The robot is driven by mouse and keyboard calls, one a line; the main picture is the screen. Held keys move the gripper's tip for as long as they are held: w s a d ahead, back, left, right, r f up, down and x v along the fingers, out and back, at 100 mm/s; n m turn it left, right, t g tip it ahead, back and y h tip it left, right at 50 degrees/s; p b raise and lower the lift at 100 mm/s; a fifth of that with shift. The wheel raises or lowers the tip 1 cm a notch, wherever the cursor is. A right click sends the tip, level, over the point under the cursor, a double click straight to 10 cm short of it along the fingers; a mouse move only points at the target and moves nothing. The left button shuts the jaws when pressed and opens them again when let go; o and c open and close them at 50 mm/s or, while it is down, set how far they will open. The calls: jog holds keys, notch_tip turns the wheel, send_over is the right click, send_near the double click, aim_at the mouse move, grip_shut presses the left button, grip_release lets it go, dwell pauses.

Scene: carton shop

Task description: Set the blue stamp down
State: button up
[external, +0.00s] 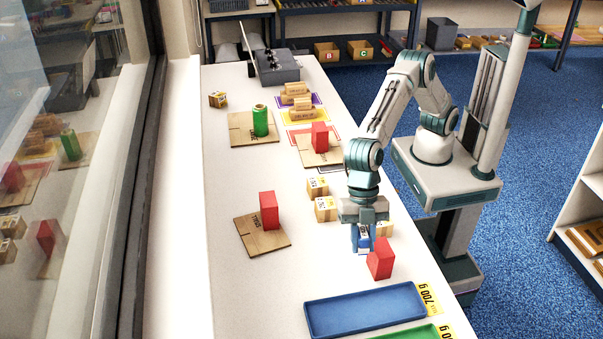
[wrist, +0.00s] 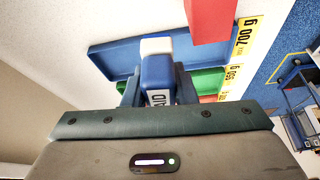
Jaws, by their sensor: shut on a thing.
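My gripper (external: 363,240) points down over the near right part of the white table. It is shut on the blue stamp (external: 364,239), which has a white end. In the wrist view the blue stamp (wrist: 157,72) sits between the two fingers of my gripper (wrist: 157,88), with its white end outermost. Whether its lower end touches the table cannot be told. A red block (external: 380,259) stands close to the right and in front of the stamp, and a red block also shows at the top of the wrist view (wrist: 210,18).
Small cartons (external: 325,209) stand left of my gripper. A red block (external: 268,211) stands on a cardboard sheet (external: 262,239). The table's front left is clear.

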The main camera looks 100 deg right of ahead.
aim_at(363, 236)
notch_tip(363, 236, up, 5)
jog(key=shift+w+d+r, duration=0.1)
jog(key=shift+w+d, duration=0.05)
jog(key=w+d+m+t, duration=0.1)
jog(key=w+d+m, duration=0.1)
jog(key=w+d, duration=0.3)
jog(key=w+d+m+h, duration=0.1)
jog(key=w+d+m, duration=0.2)
jog(key=w+d, duration=0.3)
jog(key=w+d+m+t, duration=0.1)
jog(key=w+d, duration=0.4)
jog(key=d, duration=0.8)
jog(key=shift+w+d+f+m+t+h, duration=0.25)
jog(key=shift+d+f+m+t+h, duration=0.1)
jog(key=shift+m, duration=0.55)
jog(key=w+d+m+h, duration=0.1)
jog(key=d+m, duration=0.2)
jog(key=d, duration=0.8)
jog(key=w+d+m+t+h, duration=0.1)
jog(key=d+m, duration=0.2)
jog(key=d, duration=0.8)
jog(key=w+d+m+h, duration=0.1)
jog(key=w+d+m, duration=0.15)
jog(key=d, duration=0.85)
jog(key=f, duration=1.1)
jog(key=shift+s+a+f+p, duration=0.1)
jog(key=shift+s+f+p, duration=0.2)
jog(key=shift+s+p, duration=0.1)
jog(key=shift+t, duration=0.25)
jog(key=shift+f, duration=2.1)
